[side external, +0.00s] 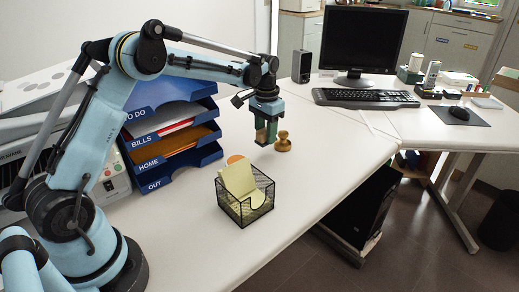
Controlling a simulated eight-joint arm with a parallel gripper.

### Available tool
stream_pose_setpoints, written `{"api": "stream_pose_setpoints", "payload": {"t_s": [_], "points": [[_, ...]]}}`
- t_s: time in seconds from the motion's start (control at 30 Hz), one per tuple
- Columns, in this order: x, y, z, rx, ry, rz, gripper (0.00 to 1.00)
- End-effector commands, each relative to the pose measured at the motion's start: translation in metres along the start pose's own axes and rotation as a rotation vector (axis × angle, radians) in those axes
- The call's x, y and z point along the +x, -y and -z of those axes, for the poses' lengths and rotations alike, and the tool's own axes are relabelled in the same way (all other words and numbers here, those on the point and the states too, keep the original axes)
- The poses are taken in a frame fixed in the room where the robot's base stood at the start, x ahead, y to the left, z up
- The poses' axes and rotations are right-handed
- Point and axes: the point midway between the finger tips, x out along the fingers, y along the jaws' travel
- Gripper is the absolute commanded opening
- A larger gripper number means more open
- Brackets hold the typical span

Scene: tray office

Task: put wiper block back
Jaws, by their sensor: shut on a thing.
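My gripper (265,137) points down over the desk, to the right of the blue letter trays. It is shut on a small block, greenish and brown, which I take for the wiper block (261,135). The fingers hide part of the block. Whether its underside touches the desk is too small to tell.
A wooden stamp (283,142) stands just right of my gripper. A black mesh holder (257,212) with yellow notes is nearer, with an orange round thing (235,159) behind it. Blue letter trays (180,175) stand left. The keyboard (365,98) and monitor (362,42) are behind right.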

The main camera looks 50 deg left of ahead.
Motion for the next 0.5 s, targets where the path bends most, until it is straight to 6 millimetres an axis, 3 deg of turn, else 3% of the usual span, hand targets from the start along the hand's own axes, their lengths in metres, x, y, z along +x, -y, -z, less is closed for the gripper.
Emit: {"api": "stream_pose_setpoints", "payload": {"t_s": [0.13,0.5], "points": [[0.007,0.010,0.003,0.000,0.000,0.000,0.06],[0.046,0.011,0.003,0.000,0.000,0.000,0.06]]}}
